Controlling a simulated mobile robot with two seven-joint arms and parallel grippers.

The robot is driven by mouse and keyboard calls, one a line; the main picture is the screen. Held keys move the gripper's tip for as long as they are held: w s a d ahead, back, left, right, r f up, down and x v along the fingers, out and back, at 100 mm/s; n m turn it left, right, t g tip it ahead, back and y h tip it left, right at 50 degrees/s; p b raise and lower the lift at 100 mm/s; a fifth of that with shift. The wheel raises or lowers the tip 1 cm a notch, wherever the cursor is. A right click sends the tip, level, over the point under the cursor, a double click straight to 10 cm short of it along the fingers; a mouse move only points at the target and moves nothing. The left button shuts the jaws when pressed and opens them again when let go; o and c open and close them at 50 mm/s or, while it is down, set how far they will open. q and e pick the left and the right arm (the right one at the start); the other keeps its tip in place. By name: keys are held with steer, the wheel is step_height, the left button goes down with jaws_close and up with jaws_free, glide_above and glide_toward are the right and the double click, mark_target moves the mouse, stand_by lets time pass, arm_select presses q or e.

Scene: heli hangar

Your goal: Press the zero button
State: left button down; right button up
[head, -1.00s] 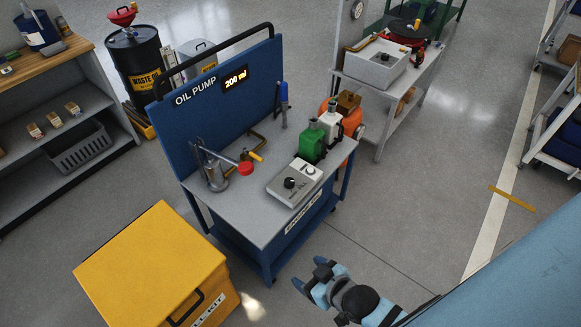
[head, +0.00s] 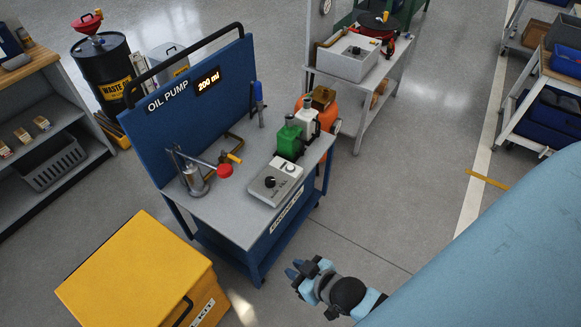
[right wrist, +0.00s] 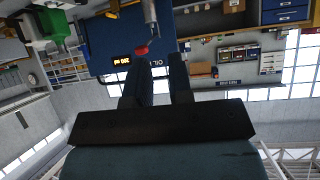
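A grey control box (head: 276,182) lies on the front right of the oil pump cart's top (head: 225,212). It has a black knob (head: 270,182) and a round white control (head: 290,167). I cannot read which control is the zero button. The blue back panel has a lit display (head: 208,79) reading 200 ml, which also shows upside down in the right wrist view (right wrist: 121,61). My right gripper (head: 298,268) is apart from the cart, in front of and below the box in the head view. Its fingers (right wrist: 160,62) are apart with nothing between them. My left gripper is out of view.
A yellow chest (head: 135,270) is at the front left. Floor right of the cart is clear.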

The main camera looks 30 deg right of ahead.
jaws_close()
stand_by(1.4)
